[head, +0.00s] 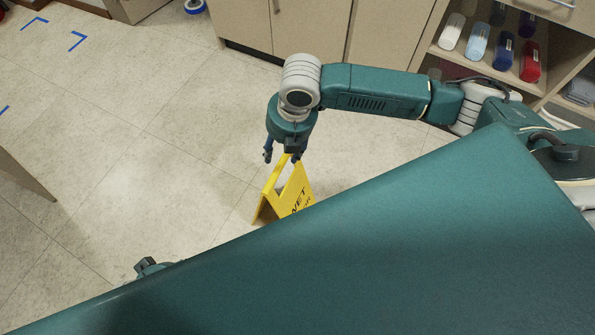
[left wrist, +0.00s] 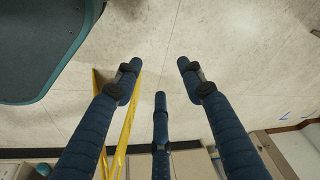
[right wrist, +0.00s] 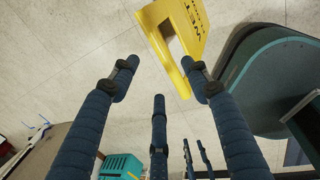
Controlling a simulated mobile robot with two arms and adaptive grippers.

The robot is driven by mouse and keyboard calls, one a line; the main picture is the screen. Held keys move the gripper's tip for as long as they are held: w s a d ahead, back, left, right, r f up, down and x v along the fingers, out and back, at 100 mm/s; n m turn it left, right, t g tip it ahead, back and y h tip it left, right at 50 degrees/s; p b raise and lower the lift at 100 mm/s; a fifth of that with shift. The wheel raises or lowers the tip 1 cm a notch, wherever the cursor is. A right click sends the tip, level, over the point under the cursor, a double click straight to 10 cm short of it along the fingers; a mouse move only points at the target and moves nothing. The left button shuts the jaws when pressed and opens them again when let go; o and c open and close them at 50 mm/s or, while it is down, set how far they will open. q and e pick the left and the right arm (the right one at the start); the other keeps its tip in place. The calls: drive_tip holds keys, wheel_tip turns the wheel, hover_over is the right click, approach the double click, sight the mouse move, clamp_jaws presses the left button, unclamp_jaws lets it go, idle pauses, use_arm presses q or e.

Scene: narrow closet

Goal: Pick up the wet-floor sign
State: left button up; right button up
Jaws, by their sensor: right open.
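The yellow wet-floor sign (head: 286,200) stands on the floor in the head view, its lower part hidden by my teal body. My right gripper (head: 282,156) is open just above the sign's top edge, pointing down. In the right wrist view the sign (right wrist: 172,35) lies beyond the fingertips, with its handle end between them, nearer the right finger. I cannot tell whether they touch. My left gripper (left wrist: 158,76) is open and empty in the left wrist view. A yellow edge of the sign (left wrist: 120,140) shows behind its left finger.
Beige cabinets (head: 310,30) line the back. A shelf (head: 500,65) with several bottles is at the upper right. Blue tape marks (head: 77,41) and a blue tape roll (head: 194,6) lie on the floor. The tiled floor (head: 130,170) at the left is mostly clear.

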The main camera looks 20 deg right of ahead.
sight(278, 164)
drive_tip(key=f, duration=0.3)
drive_tip(key=f+b, duration=0.1)
drive_tip(key=shift+w+a+f, duration=0.3)
drive_tip(key=shift+a, duration=0.05)
wheel_tip(278, 164, down, 3)
drive_tip(key=shift+a+r+b, duration=0.1)
drive_tip(key=shift+b, duration=0.6)
drive_tip(key=shift+w+a+f, duration=0.1)
drive_tip(key=shift+f, duration=0.55)
drive_tip(key=shift+w+f, duration=0.1)
drive_tip(key=shift+f, duration=0.2)
use_arm(q)
drive_tip(key=v, duration=0.8)
drive_tip(key=shift+w+t, duration=0.3)
drive_tip(key=shift+w, duration=0.05)
drive_tip(key=shift+a+r, duration=0.1)
drive_tip(key=shift+a, duration=0.05)
use_arm(e)
drive_tip(key=shift+r, duration=0.1)
clamp_jaws()
